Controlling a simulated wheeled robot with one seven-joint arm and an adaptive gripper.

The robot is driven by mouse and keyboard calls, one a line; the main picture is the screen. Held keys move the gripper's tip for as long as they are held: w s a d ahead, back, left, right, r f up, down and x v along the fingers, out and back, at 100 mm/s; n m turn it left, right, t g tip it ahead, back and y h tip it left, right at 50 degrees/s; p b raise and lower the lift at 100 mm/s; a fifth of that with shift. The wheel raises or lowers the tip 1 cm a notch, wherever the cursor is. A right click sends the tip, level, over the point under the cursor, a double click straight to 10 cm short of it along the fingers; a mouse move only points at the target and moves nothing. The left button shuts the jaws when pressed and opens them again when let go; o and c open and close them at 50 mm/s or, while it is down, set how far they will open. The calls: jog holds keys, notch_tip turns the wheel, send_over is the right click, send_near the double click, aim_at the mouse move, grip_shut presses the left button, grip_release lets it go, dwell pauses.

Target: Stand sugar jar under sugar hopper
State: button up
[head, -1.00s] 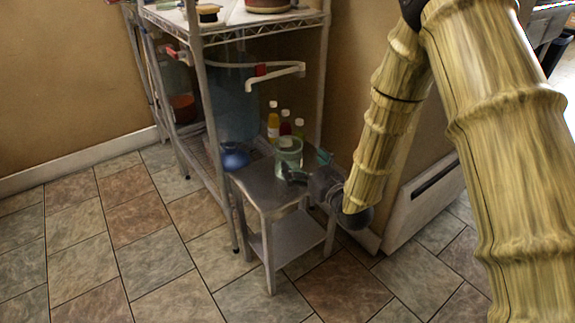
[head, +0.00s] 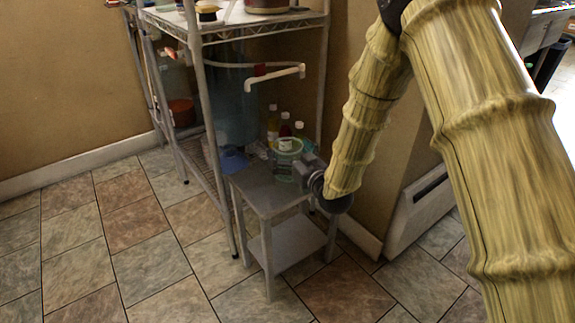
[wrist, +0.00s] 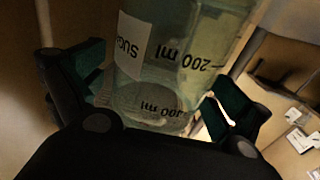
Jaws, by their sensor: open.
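The sugar jar (head: 284,165) is a clear greenish jar standing upright on the small grey metal stool (head: 252,190). In the wrist view the jar (wrist: 150,88) shows a partly visible white "SUG" label and dark ml marks. My gripper (head: 298,160) reaches in from the right at jar height. In the wrist view its dark green fingers (wrist: 155,92) are open, one on each side of the jar. Whether they touch it I cannot tell.
A wire rack (head: 212,130) stands left of the stool, holding a large bluish container (head: 237,105). Bottles with white caps (head: 285,127) stand behind the jar. A blue item (head: 232,160) lies by the stool's back left. The tiled floor (head: 110,240) at left is clear.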

jog(key=c, duration=1.4)
